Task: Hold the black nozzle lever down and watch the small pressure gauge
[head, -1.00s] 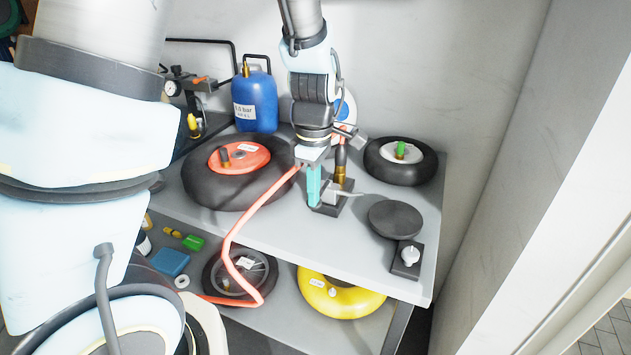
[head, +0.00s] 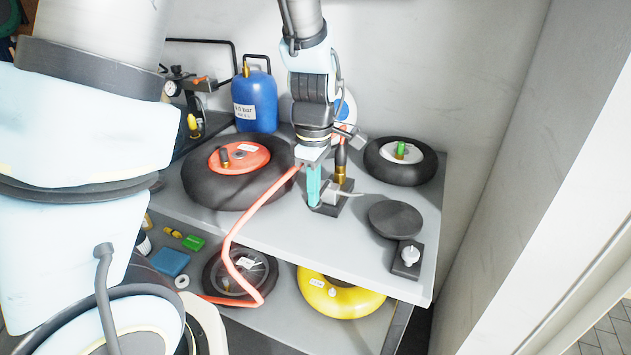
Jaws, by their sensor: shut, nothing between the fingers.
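My gripper (head: 314,203) points down with its teal fingers shut and empty. Its tips are at a small dark block (head: 328,209) on the bench top; I cannot tell whether they press on anything. Beside the fingers, on their right, stands an upright black and brass fitting (head: 341,172), with a pale grey piece (head: 337,190) in front of it. I cannot make out which part is the black nozzle lever; it may be hidden by my gripper. A small round gauge (head: 172,88) shows at the back left, its needle too small to read.
A black tyre with a red hub (head: 230,163) lies left of my gripper, a smaller tyre (head: 385,171) at right. A blue tank (head: 257,100) stands behind. An orange hose (head: 238,228) hangs over the front edge. A dark disc (head: 396,218) and a knob box (head: 407,259) are front right.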

